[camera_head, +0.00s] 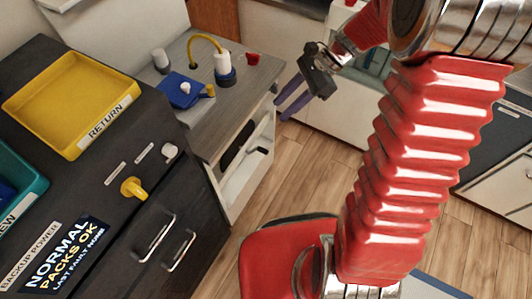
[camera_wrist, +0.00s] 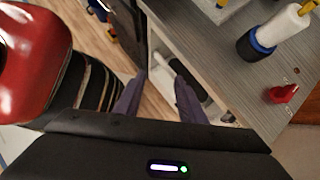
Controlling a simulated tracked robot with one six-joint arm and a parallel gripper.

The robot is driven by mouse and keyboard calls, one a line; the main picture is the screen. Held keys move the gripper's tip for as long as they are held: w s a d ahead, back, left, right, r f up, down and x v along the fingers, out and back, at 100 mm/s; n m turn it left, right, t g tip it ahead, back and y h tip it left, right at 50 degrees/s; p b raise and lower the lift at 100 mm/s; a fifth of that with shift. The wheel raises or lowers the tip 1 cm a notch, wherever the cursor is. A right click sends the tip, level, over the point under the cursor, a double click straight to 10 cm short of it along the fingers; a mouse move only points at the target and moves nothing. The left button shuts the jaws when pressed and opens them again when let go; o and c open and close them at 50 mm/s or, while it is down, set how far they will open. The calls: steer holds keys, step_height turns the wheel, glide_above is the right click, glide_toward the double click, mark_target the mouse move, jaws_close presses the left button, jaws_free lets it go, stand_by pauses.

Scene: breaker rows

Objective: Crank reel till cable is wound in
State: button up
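No reel can be made out for certain. On the grey counter, a white cylinder with a blue and black base (camera_head: 223,68) stands upright, with a yellow cable (camera_head: 206,38) arching from its top to the left. The cylinder also shows at upper right in the wrist view (camera_wrist: 275,33). A blue block (camera_head: 180,90) with a small yellow knob (camera_head: 209,90) sits left of it; I cannot tell whether this is the crank. My gripper (camera_head: 284,108) is open and empty, off the counter's right edge. Its two purple fingers (camera_wrist: 157,100) stand apart in the wrist view.
A red knob (camera_head: 252,59) is on the counter right of the cylinder. A grey-white cylinder (camera_head: 161,60) stands at its back left. A dark cabinet at left carries a yellow RETURN tray (camera_head: 75,95) and a yellow knob (camera_head: 133,188). Wooden floor (camera_head: 270,180) lies clear below my gripper.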

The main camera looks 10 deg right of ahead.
steer(key=s+d+r+n+t+h, duration=0.2)
steer(key=s+r+n+t+h, duration=0.4)
steer(key=s+r+n, duration=0.9)
steer(key=shift+s+d+n+t+h, duration=0.3)
steer(key=shift+s+d+n+h, duration=0.1)
steer(key=shift+s+n+h, duration=0.5)
steer(key=shift+r, duration=0.1)
steer(key=shift+c, duration=0.7)
